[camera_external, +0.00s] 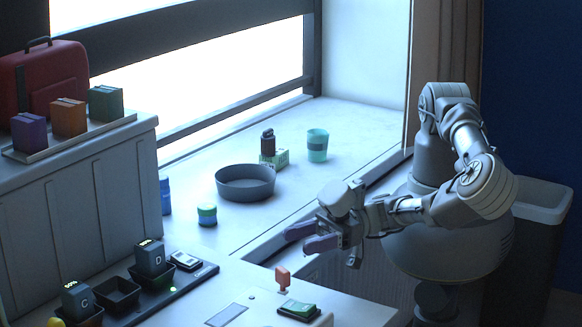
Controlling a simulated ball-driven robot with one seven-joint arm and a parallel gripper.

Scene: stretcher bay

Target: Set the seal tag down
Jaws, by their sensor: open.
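My gripper (297,240) is open above the front edge of the white counter, its two fingers pointing left. I see nothing between the fingers.
A black rack (205,271) at lower left holds dark blocks marked C and D, with one empty cup between them. On the sill are a grey round bowl (245,184), a teal cup (317,146) and small jars. A raised cabinet with coloured boxes (69,117) stands left.

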